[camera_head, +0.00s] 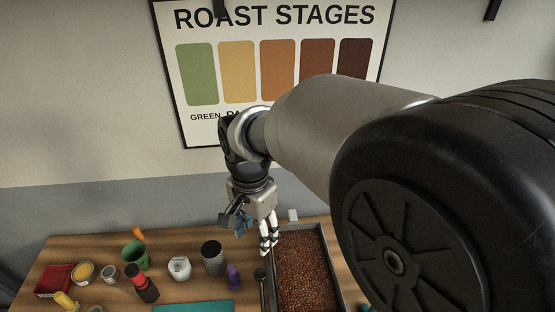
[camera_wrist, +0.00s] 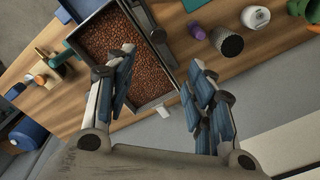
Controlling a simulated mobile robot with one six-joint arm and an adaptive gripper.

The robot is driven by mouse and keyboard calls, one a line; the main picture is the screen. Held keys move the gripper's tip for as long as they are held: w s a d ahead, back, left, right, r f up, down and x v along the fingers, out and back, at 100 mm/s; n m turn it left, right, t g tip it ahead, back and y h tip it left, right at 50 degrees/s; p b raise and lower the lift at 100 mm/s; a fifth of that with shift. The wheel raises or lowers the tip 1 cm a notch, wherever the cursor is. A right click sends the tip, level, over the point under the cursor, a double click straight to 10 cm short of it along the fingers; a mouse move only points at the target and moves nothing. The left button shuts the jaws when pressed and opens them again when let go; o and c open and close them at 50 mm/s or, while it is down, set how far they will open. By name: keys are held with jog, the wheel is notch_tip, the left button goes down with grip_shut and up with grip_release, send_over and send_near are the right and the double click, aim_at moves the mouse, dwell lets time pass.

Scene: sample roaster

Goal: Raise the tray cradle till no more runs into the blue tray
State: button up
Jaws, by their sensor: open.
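A long dark-walled tray (camera_head: 338,268) full of brown beans, seemingly the tray cradle, lies on the bench. In the wrist view the cradle (camera_wrist: 157,103) runs up and left from between my fingers, with a small pale tab (camera_wrist: 163,111) on its near end wall. A blue-grey container (camera_wrist: 82,6), probably the blue tray, shows partly at the cradle's far end; its contents are cut off. My gripper (camera_head: 254,234) is open above the cradle's wall-side end, fingers down. In the wrist view my gripper (camera_wrist: 160,88) shows nothing held, its fingers apart; contact with the tab cannot be told.
A dark rod (camera_head: 262,290) lies along the cradle's left side. Left of it stand a purple object (camera_head: 233,277), a dark textured cylinder (camera_head: 213,258), a white container (camera_head: 179,268) and a green cup (camera_head: 135,255). A teal item (camera_head: 193,307) lies at the bottom edge.

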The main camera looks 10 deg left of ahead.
aim_at(260, 274)
notch_tip(260, 274, down, 17)
jog(key=b, duration=0.3)
jog(key=shift+s+d, duration=0.1)
jog(key=shift+d, duration=0.05)
jog(key=shift+c, duration=0.3)
grip_shut()
dwell(0.5)
